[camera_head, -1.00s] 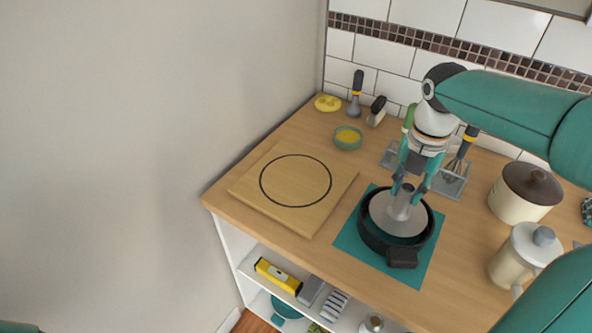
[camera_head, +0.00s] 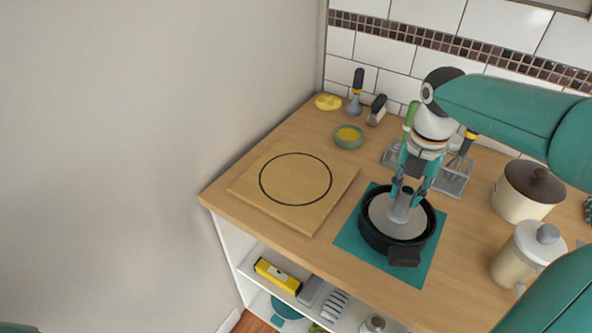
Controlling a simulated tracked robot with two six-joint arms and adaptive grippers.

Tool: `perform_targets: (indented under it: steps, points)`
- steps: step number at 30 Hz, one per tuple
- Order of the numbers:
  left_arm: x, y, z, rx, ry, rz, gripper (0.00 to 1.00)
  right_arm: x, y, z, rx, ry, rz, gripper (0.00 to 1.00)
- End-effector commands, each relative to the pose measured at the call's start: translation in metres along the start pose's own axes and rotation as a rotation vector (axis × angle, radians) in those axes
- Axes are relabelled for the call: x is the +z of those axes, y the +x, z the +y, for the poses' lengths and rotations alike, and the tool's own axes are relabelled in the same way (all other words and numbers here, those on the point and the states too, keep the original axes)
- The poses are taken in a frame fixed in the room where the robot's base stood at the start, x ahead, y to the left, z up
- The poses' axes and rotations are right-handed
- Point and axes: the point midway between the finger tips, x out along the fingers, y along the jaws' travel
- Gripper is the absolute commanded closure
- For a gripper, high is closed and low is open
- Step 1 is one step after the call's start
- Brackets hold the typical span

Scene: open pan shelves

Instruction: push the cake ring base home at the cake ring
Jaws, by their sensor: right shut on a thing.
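The cake ring (camera_head: 372,241) is a dark round ring with a dark block at its front, standing on a teal mat (camera_head: 350,239). The cake ring base (camera_head: 384,221) is a light grey disc with an upright grey post in its middle. It lies inside the ring, near level; how deep it sits, I cannot tell. My right gripper (camera_head: 408,191) points down from above and is shut on the post of the base. My left gripper is not in view.
A wooden board (camera_head: 318,208) with a black circle lies left of the mat. A green bowl (camera_head: 348,137), a rack (camera_head: 453,180), a cream pot (camera_head: 517,205) and a lidded jug (camera_head: 520,258) stand around. Open shelves are below the counter's front edge.

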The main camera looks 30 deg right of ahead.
Motion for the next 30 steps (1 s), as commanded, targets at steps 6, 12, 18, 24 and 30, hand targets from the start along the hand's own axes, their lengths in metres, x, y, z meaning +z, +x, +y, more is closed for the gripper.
perform_targets:
  steps: [6,12,18,24,30]
  points:
    - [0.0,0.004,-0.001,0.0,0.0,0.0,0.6,0.0,0.005,0.0,0.0,0.0,0.0,1.0]
    - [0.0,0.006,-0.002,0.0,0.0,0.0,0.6,0.0,0.009,0.0,0.0,0.0,0.0,1.0]
    - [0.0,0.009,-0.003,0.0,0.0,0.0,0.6,0.0,0.013,0.0,0.0,0.0,0.0,1.0]
    - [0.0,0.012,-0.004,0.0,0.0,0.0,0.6,0.0,0.017,0.0,0.0,0.0,0.0,1.0]
    - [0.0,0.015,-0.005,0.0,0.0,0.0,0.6,0.0,0.021,0.0,0.0,0.0,0.0,1.0]
